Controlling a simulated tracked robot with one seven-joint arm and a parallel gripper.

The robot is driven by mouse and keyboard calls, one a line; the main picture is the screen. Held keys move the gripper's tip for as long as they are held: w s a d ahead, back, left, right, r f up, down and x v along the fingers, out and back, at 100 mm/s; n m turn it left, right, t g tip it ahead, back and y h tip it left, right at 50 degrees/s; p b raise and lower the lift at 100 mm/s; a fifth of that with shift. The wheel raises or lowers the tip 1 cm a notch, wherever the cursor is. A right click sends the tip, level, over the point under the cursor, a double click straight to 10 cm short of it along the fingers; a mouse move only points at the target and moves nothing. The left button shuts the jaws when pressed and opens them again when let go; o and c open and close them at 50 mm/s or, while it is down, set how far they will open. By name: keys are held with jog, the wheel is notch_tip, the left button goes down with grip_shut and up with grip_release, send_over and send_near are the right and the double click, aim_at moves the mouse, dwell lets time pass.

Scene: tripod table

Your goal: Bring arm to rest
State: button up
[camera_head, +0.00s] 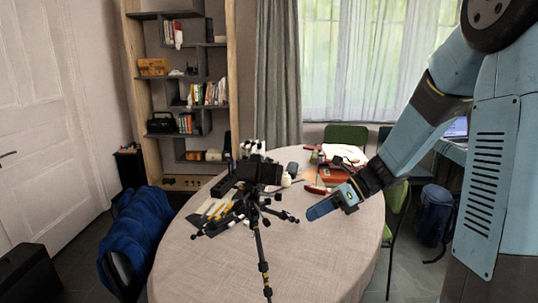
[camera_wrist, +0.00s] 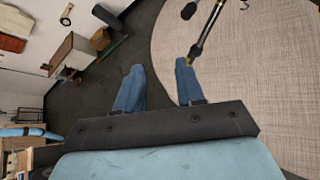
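My arm comes in from the right in the head view and reaches down over the round table (camera_head: 300,265). My gripper (camera_head: 318,210) is above the table's right part, to the right of the black tripod (camera_head: 264,240).
Tools and papers (camera_head: 215,212) lie left of the tripod, and a red-brown box (camera_head: 333,174) lies at the back. A blue-covered chair (camera_head: 140,235) stands left, a green chair (camera_head: 346,134) behind. A blue backpack (camera_head: 434,213) is on the right.

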jog(key=s+d+r+n+t+h, duration=0.3)
jog(key=s+d+r+n+h, duration=0.2)
jog(key=s+n, duration=0.4)
jog(key=s+d+r+n+t+h, duration=0.3)
jog(key=s+d+r+n+h, duration=0.3)
jog(key=n, duration=0.8)
jog(key=shift+s+r+h, duration=0.3)
jog(key=shift+s+r, duration=0.5)
jog(key=shift+s, duration=0.85)
